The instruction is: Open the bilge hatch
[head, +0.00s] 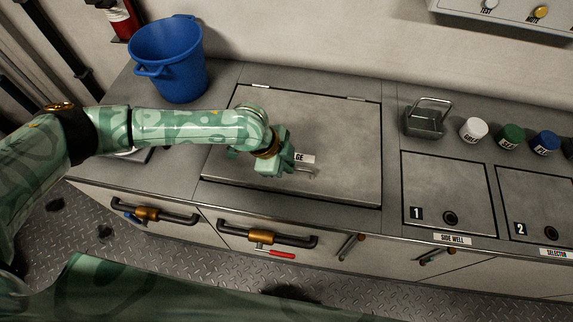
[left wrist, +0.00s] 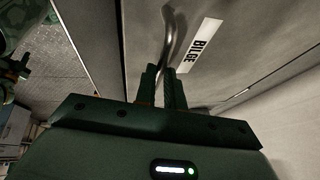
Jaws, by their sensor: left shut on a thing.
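The bilge hatch (head: 345,130) is a grey metal lid set in the counter, with hinges along its back edge. It lies flat and looks closed in the head view. Its curved metal handle (left wrist: 172,32) stands beside a white BILGE label (left wrist: 202,46), which my gripper partly covers in the head view. My left gripper (head: 283,168) is over the middle of the hatch, with its fingers (left wrist: 163,85) shut on the handle. The handle's tip (head: 312,173) shows just right of the gripper. My right gripper is not in view.
A blue bucket (head: 168,58) stands behind my left arm, at the back left. A metal basket (head: 427,120) and several capped jars, one white (head: 473,131), stand right of the hatch. Smaller numbered lids (head: 448,190) lie at the right. Bar handles (head: 268,237) line the counter front.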

